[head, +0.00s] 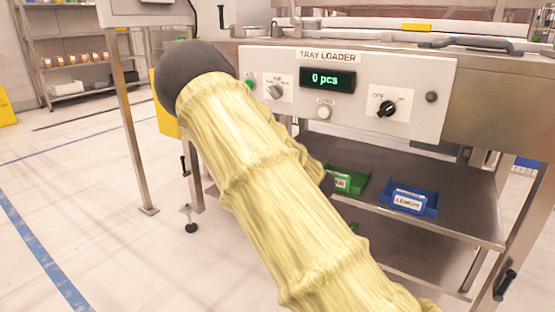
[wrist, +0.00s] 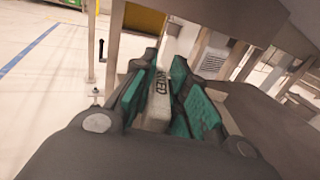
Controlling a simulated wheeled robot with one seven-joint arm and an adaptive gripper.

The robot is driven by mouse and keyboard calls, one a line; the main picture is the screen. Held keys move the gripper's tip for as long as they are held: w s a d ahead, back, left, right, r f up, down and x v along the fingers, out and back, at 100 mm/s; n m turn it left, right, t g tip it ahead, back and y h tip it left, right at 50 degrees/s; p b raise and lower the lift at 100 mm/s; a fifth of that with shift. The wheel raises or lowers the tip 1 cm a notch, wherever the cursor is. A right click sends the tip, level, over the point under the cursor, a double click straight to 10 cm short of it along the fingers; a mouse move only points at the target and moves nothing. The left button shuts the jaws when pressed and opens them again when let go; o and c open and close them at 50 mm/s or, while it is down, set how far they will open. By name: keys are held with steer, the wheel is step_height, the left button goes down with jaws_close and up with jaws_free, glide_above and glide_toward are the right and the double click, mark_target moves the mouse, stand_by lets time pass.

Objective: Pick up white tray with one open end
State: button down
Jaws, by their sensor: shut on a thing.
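In the wrist view my gripper (wrist: 164,82) has its teal-padded fingers closed on both sides of a narrow white tray (wrist: 158,104). Dark lettering on the tray's label is partly covered and looks like it ends in "XED". Most of the tray is hidden between the fingers, and I cannot tell its open end. In the head view my yellow-sleeved arm covers the gripper and the tray.
The tray loader panel (head: 435,72) reads 0 pcs, above a metal shelf (head: 460,222). A green bin (head: 350,180) and a blue bin labelled LEMON (head: 409,199) stand on the shelf. Metal table legs (head: 128,120) are close by. Open floor (head: 90,200) lies at left.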

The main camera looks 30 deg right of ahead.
step_height(320, 180, up, 4)
steer(key=p, duration=0.3)
steer(key=s+a+p, duration=0.7)
steer(key=s+a, duration=0.1)
steer(key=a, duration=0.6)
steer(key=shift+r, duration=0.4)
